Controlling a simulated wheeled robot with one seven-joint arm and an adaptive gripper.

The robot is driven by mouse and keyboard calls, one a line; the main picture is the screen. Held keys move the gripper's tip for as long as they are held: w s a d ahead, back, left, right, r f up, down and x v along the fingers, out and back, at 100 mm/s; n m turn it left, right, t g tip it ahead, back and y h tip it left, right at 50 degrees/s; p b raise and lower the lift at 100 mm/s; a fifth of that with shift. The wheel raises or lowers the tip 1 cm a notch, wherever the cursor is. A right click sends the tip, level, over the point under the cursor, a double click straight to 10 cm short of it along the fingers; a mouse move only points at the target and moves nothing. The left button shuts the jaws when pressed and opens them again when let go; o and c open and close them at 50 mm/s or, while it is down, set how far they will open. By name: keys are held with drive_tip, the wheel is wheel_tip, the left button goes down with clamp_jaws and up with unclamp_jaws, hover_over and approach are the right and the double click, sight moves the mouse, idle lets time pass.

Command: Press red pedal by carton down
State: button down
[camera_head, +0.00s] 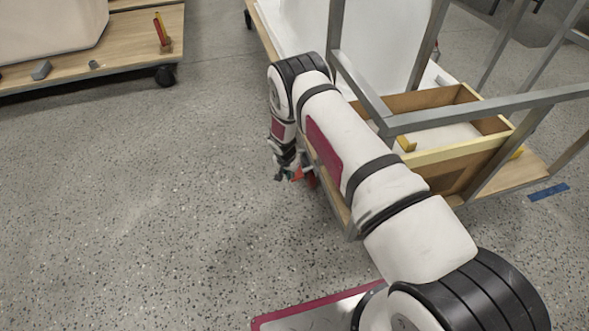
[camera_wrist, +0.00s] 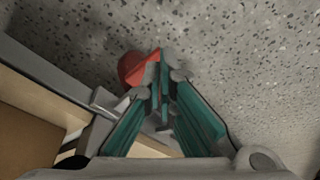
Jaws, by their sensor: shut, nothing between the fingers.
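The red pedal (camera_wrist: 131,68) shows in the wrist view just beyond and left of my fingertips, which partly cover it. My gripper (camera_wrist: 167,78) has its green fingers closed together with nothing between them. The fingertips overlap the pedal's right side in this view; I cannot tell whether they touch it. In the head view my gripper (camera_head: 289,174) points down beside the cart's left side, low over the floor. A small red part (camera_head: 311,180) shows just right of it, mostly hidden by my arm. I cannot make out a carton for certain.
A grey metal frame (camera_head: 440,118) stands on the wooden cart at the right, around an open wooden box (camera_head: 470,150). A white shell (camera_head: 385,40) is behind it. Another wooden cart (camera_head: 120,45) is at the upper left. The speckled floor (camera_head: 130,210) between is clear.

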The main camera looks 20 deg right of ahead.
drive_tip(key=shift+r, duration=0.1)
drive_tip(key=v, duration=1.2)
